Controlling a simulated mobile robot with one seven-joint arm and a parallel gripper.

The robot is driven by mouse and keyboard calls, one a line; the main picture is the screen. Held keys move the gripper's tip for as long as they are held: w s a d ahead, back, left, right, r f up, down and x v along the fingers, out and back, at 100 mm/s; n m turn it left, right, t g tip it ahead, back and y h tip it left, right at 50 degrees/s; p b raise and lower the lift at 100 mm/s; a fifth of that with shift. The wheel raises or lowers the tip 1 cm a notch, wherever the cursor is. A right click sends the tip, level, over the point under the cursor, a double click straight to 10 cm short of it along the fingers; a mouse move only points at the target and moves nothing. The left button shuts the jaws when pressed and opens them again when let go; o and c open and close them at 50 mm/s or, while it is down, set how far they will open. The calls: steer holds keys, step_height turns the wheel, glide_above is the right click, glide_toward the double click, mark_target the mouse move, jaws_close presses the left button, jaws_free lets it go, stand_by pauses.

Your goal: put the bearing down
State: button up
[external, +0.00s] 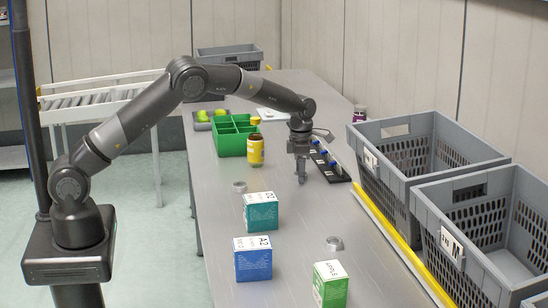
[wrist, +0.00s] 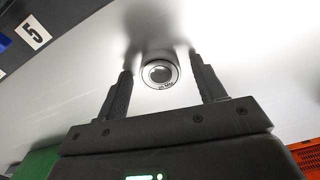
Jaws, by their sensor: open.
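The bearing (wrist: 160,84) is a small silver ring with a dark bore, seen end-on in the wrist view. It appears to rest on the grey metal table (external: 215,215). My gripper (wrist: 160,75) is open, with one finger on each side of the bearing and a visible gap at both sides. In the external view my gripper (external: 301,178) points down at the table, left of the dark strip. I cannot make out the bearing between its fingers there.
Two other metal rings (external: 239,186) (external: 334,243) lie on the table. A dark strip with blue parts (external: 328,163) is close on the right. A yellow bottle (external: 255,150) and green divided bin (external: 230,136) stand left. Cartons (external: 252,259) are in front; grey crates (external: 405,190) line the right.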

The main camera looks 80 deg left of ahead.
step_height(320, 180, up, 12)
steer(key=shift+r, duration=0.2)
stand_by(0.4)
steer(key=s+d+r+m+t, duration=0.2)
steer(key=s+d+r+m, duration=0.4)
steer(key=s+r+m, duration=0.4)
steer(key=s+d+r+m+t, duration=0.1)
steer(key=s+d+r+m, duration=0.5)
steer(key=s, duration=0.7)
steer(key=s+d+f+m+t, duration=0.1)
steer(key=s+d+f+m, duration=0.1)
steer(key=s+m, duration=0.4)
steer(key=s+d+f+m, duration=0.1)
steer(key=s+d+m, duration=0.1)
steer(key=s+m, duration=0.4)
steer(key=s+d+f+m+t, duration=0.1)
steer(key=s+d+f+m, duration=0.1)
steer(key=s+m, duration=0.4)
steer(key=s+d, duration=0.1)
steer(key=s, duration=0.3)
steer(key=shift+f+t, duration=0.3)
steer(key=shift+f, duration=0.05)
